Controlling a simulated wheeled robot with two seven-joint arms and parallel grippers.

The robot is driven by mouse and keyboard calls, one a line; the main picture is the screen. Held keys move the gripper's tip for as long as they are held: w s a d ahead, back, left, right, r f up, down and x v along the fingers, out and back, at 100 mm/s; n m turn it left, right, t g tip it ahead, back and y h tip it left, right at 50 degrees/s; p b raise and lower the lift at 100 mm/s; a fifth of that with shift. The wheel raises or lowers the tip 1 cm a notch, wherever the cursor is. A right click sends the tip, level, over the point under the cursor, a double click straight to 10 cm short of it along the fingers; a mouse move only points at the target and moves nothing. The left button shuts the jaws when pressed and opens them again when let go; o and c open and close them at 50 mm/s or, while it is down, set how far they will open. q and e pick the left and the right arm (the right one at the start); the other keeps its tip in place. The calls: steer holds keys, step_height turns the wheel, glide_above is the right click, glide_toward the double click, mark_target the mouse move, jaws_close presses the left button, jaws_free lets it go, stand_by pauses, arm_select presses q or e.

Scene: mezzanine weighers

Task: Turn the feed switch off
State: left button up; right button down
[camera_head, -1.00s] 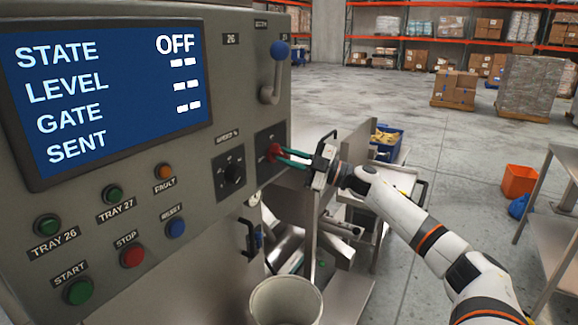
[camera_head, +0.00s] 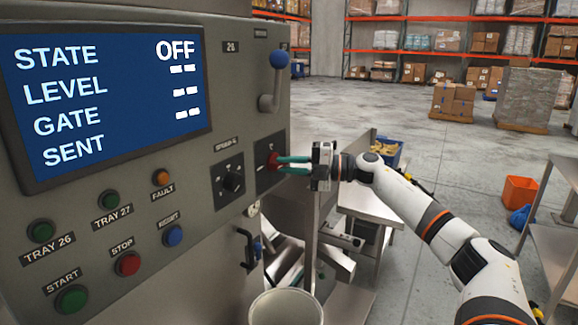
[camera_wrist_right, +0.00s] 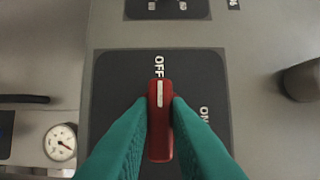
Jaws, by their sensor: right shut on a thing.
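The feed switch is a red handle (camera_head: 272,161) on a dark plate at the right edge of the grey control panel. In the right wrist view the red handle (camera_wrist_right: 160,121) has a white line that points at the word OFF; ON is printed to the right. My right gripper (camera_head: 281,161) has its green fingers shut on the handle, one on each side, as the right wrist view also shows (camera_wrist_right: 160,115). The panel's screen (camera_head: 103,98) reads STATE OFF, with dashes beside the lower lines. My left gripper is not in view.
Several push buttons line the panel's lower left. A pale bucket (camera_head: 286,307) stands below. A gauge (camera_wrist_right: 60,143) is near the switch.

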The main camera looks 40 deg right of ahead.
stand_by(0.5)
steer(key=c, duration=1.4)
jaws_free()
steer(key=shift+o, duration=0.2)
steer(key=b+v, duration=1.1)
steer(key=v, duration=0.1)
